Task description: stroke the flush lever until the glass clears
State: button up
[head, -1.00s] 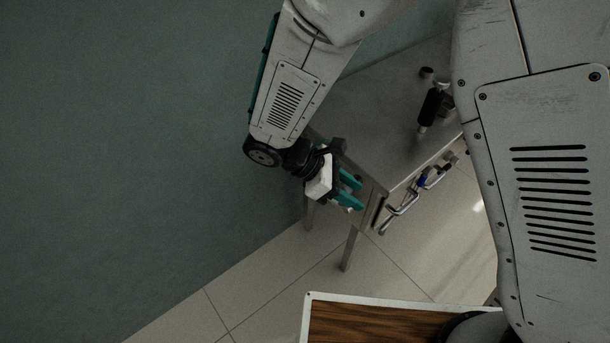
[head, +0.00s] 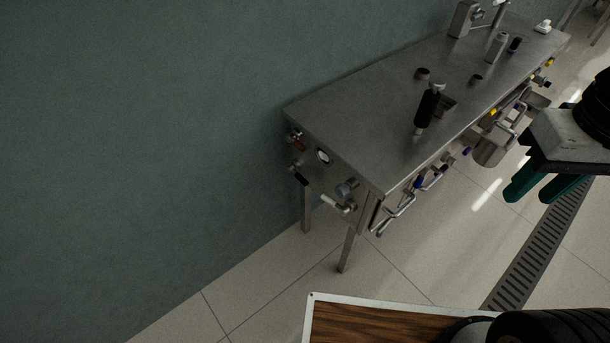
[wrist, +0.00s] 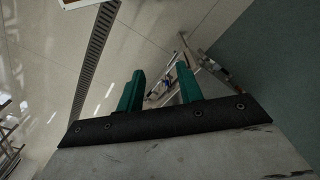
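A steel bench (head: 345,118) stands along the green wall. Its left end panel carries a round glass (head: 323,156) with a white face and dark rim; its detail is too small to read. Around it are a red-brown handle (head: 297,143), a black handle (head: 299,179) and a pale handle (head: 335,204). A black-handled lever (head: 427,108) stands on the bench top. I cannot tell which is the flush lever. My gripper (head: 538,194) is at the right, away from the end panel, with teal fingers apart and empty. The wrist view also shows the open fingers (wrist: 160,70).
Bent pipes and valves (head: 400,208) stick out along the bench's front side, with a steel pot (head: 489,148) hanging farther right. A floor drain (head: 535,255) runs at the right. A white-edged wooden board (head: 375,322) is at the bottom. Floor left of the bench is clear.

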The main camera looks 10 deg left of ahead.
aim_at(291, 169)
jog(key=z, duration=1.15)
jog(key=i, duration=0.4)
jog(key=u, duration=1.5)
